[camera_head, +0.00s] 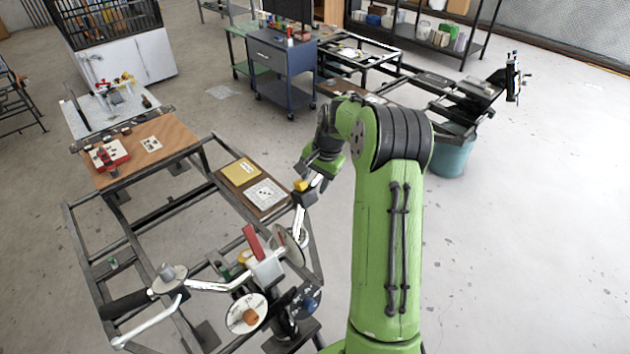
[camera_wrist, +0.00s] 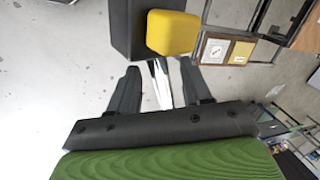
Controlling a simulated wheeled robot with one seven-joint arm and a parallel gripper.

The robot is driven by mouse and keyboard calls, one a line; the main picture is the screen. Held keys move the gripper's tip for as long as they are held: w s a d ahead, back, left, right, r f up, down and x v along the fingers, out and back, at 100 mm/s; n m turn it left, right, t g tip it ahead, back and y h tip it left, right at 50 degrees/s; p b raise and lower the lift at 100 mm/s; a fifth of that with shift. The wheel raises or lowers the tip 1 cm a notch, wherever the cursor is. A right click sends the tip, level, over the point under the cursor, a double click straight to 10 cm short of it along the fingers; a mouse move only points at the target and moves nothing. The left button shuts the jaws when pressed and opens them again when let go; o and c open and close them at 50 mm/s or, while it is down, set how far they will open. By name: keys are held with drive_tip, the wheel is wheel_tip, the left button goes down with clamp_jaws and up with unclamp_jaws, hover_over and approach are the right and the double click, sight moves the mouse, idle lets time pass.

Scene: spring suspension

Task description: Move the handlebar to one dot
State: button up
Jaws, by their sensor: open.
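The handlebar is a white bar (camera_head: 215,285) with a black grip (camera_head: 124,305) at its left end. Its right part rises toward my gripper and carries a yellow block (camera_head: 301,185). My gripper (camera_head: 318,172) is beside that right end, partly hidden by my green arm. In the wrist view my gripper (camera_wrist: 160,66) is open. A white bar (camera_wrist: 161,84) shows between its fingers, with the yellow block (camera_wrist: 172,33) and a dark block (camera_wrist: 131,30) just beyond the tips. Contact cannot be told. A white disc (camera_head: 236,318) with an orange knob is below the bar; I cannot make out dots on it.
A metal frame (camera_head: 135,240) surrounds the handlebar. Boards with a yellow plate (camera_head: 240,172) and a patterned white plate (camera_head: 265,195) lie behind it. A wooden table (camera_head: 150,165) holds a red part. A blue cart (camera_head: 282,75) stands farther back.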

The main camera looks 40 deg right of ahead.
drive_tip(key=shift+f, duration=0.2)
clamp_jaws()
idle(0.3)
